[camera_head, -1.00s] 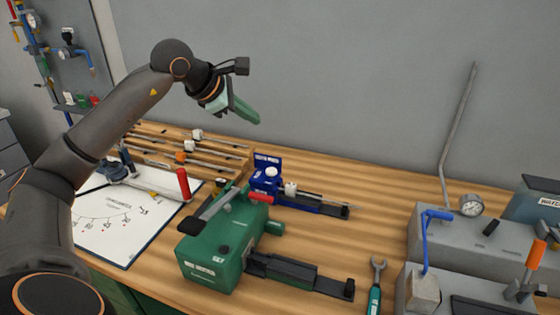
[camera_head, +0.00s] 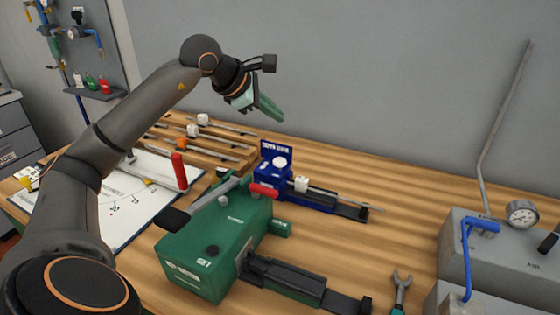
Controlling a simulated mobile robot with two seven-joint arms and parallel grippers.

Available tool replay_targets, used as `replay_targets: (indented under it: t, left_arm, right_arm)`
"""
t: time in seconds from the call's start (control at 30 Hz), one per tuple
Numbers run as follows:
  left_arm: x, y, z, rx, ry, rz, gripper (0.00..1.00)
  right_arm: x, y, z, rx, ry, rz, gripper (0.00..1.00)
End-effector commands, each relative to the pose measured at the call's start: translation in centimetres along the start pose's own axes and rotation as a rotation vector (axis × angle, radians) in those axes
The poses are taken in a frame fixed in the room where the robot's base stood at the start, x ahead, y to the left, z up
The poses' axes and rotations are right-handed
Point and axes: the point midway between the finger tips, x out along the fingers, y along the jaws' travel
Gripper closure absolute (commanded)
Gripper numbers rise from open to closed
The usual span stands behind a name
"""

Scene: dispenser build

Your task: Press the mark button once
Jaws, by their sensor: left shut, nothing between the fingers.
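A green box-shaped device (camera_head: 195,262) stands on the bench in the middle front. It has a small dark round button (camera_head: 212,250) on its top, a lever with a black grip and a red-ended handle; its small labels are too blurred to read. Behind it stands a small blue device (camera_head: 270,178) with a white round knob or button (camera_head: 279,162) on top. I cannot tell which of these is the mark button. My left gripper (camera_head: 272,109) is shut and empty, raised above the back of the bench, beyond and above the blue device, touching nothing. My right gripper is out of view.
A whiteboard sheet (camera_head: 125,215) with a red-handled tool lies at left. Wooden rails (camera_head: 215,142) with sliders lie behind it. A wrench (camera_head: 400,288) lies at front right.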

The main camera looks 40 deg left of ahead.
Motion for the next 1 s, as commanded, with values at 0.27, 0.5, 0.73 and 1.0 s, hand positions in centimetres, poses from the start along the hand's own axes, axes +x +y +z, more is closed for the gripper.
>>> replay_targets:
  t: [0.27,0.5,0.73,1.0]
  left_arm:
    - [2.3,-1.7,-1.6,0.000,0.000,-0.002,1.00]
    - [4.6,-3.4,-3.4,0.000,0.000,-0.001,1.00]
    - [5.9,-4.3,-4.3,0.000,0.000,0.000,1.00]
    - [6.1,-4.5,-4.5,0.000,0.000,0.000,1.00]
  right_arm:
    - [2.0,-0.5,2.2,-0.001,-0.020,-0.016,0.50]
    - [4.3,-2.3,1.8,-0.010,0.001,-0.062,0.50]
    - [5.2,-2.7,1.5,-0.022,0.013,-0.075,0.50]
    - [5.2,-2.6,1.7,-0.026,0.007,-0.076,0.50]
